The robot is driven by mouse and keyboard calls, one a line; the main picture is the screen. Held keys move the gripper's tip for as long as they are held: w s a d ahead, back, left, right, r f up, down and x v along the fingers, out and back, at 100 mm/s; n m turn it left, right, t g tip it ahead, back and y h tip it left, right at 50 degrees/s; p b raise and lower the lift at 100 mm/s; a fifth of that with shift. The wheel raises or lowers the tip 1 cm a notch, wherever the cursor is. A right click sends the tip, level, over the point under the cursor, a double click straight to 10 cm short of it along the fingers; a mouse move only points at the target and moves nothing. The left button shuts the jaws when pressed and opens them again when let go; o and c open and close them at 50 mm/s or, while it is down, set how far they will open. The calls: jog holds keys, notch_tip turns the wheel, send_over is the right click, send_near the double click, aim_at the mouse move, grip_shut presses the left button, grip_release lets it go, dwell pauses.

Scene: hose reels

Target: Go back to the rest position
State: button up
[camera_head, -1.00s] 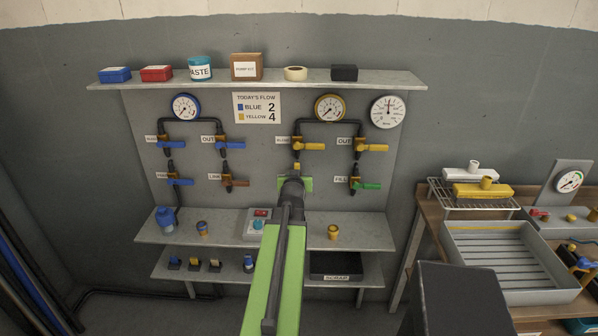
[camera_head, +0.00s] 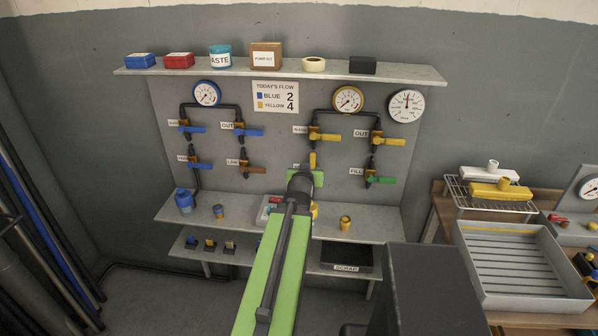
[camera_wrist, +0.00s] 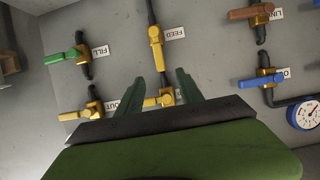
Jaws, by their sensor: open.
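My gripper (camera_head: 303,180) is at the end of my green arm, in front of the valve panel (camera_head: 285,200). In the wrist view its two green fingers (camera_wrist: 160,92) are spread apart with nothing held. The yellow FEED valve (camera_wrist: 156,45) lies beyond the fingertips, its handle in line with its pipe. Its upright yellow handle (camera_head: 312,160) also shows just above my gripper in the head view. A yellow valve (camera_wrist: 158,99) shows in the gap between the fingers, apparently behind them. My arm hides part of the shelves.
Boxes and tape stand on the top shelf (camera_head: 210,71). Valves with blue, yellow, brown and green handles line the panel. A yellow fitting (camera_head: 345,223) stands on the middle shelf. A grey tray (camera_head: 525,300) sits on the bench at right. Open floor shows at lower left.

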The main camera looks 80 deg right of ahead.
jog(key=shift+s, duration=0.35)
